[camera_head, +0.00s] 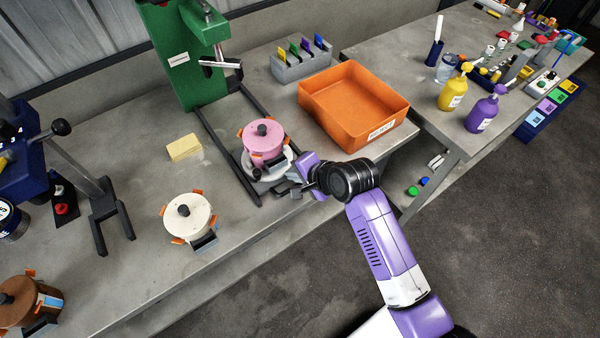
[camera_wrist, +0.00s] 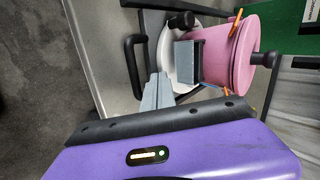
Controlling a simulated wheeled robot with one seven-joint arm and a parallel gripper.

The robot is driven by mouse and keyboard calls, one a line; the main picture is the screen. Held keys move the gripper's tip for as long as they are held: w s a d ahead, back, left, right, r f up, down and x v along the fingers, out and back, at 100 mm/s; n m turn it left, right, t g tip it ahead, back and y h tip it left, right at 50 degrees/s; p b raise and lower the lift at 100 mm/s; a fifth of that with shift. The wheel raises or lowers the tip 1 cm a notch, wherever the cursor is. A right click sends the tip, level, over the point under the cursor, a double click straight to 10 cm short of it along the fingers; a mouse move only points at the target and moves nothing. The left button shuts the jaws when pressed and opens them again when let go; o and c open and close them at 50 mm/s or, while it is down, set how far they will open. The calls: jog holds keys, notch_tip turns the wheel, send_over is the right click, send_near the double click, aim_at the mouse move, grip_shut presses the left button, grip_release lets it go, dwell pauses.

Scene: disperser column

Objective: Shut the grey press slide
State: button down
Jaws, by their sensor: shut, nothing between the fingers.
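The green press (camera_head: 185,60) stands at the back of the bench with two dark rails running forward from it. The press slide's pale round plate (camera_head: 252,172) is out at the front end of the rails, away from the press column. It also shows in the wrist view (camera_wrist: 170,58). A pink lidded pot (camera_head: 262,148) sits on the plate; it also shows in the wrist view (camera_wrist: 222,55). My gripper (camera_head: 287,188) is shut and empty at the slide's front right. In the wrist view its grey fingertips (camera_wrist: 158,80) are close to a dark bar handle (camera_wrist: 130,65); contact is unclear.
An orange tray (camera_head: 310,92) lies right of the slide, close to my arm. A white pot (camera_head: 188,220) and a yellow block (camera_head: 184,148) stand to its left. A grey rack (camera_head: 300,66) with coloured cards stands behind the tray. Bare bench lies between the rails.

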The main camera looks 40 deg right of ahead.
jog(key=shift+w+f, duration=0.2)
dwell(0.3)
jog(key=w+b, duration=0.4)
jog(key=w, duration=1.5)
jog(key=shift+w+f+b, duration=0.1)
jog(key=shift+w+b, duration=0.2)
jog(key=shift+b, duration=0.1)
jog(key=shift+w, duration=0.6)
jog(key=shift+r, duration=0.2)
jog(key=shift+r, duration=0.1)
